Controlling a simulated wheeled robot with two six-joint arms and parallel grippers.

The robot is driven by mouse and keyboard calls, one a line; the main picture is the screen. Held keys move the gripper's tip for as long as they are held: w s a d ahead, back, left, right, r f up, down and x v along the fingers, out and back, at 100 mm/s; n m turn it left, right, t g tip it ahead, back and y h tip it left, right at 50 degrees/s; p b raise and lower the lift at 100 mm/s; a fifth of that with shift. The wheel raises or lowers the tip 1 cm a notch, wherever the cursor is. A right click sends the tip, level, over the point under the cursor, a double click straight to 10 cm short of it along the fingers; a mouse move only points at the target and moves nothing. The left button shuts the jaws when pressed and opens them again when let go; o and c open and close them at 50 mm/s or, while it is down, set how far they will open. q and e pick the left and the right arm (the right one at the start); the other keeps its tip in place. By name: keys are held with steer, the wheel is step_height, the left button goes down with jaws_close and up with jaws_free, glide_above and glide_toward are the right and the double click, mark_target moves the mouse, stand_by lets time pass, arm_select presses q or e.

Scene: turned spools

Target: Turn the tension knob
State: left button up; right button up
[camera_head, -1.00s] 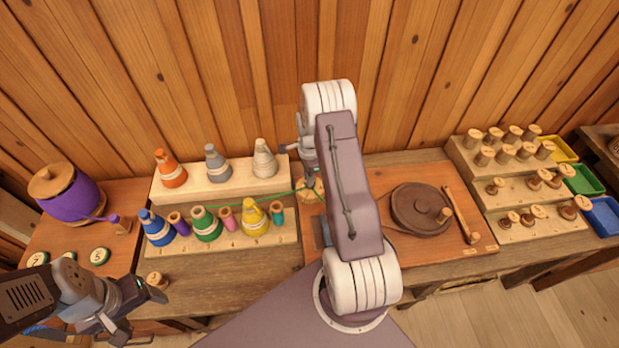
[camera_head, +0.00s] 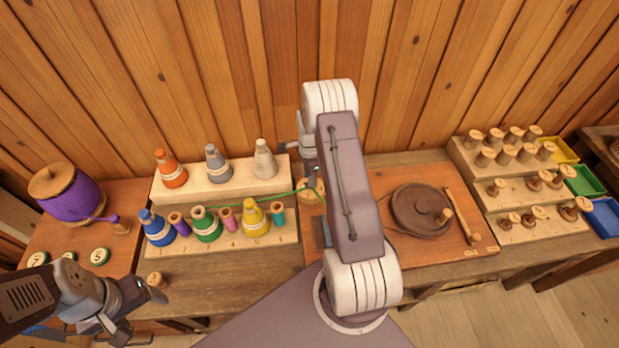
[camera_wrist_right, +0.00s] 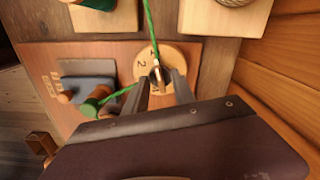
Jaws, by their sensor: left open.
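The tension knob is a round wooden disc (camera_wrist_right: 178,54) with numbers, seen in the right wrist view. A raised grip (camera_wrist_right: 157,78) stands at its middle. My right gripper (camera_wrist_right: 162,77) has its two fingers on either side of that grip; whether they press on it I cannot tell. A green thread (camera_wrist_right: 150,25) passes over the knob. In the head view the knob (camera_head: 309,192) is partly hidden by my right arm. My left gripper (camera_head: 141,312) is open and empty at the lower left, near a small wooden peg (camera_head: 156,280).
Coloured thread cones (camera_head: 205,222) and small spools stand on a stepped wooden rack left of the knob. A brown wheel with a crank (camera_head: 412,205) lies to the right. Racks of wooden spools (camera_head: 500,188) stand at far right. A purple spool (camera_head: 72,200) stands at left.

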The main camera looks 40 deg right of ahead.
step_height(320, 180, up, 8)
steer(key=b, duration=0.1)
steer(key=shift+r, duration=0.2)
steer(key=shift+a, duration=0.15)
steer(key=w+a+r+n+t, duration=0.1)
steer(key=w+a+r+n, duration=0.1)
steer(key=a+r, duration=0.45)
steer(key=s+a+r+n, duration=0.2)
steer(key=s+a+n, duration=0.35)
steer(key=a, duration=0.35)
steer(key=s+a+f+n, duration=0.3)
steer(key=s+f+n, duration=0.1)
steer(key=s+n, duration=0.8)
steer(key=shift+s+a+f+n, duration=0.15)
steer(key=shift+s+a+n, duration=0.1)
steer(key=shift+n, duration=0.3)
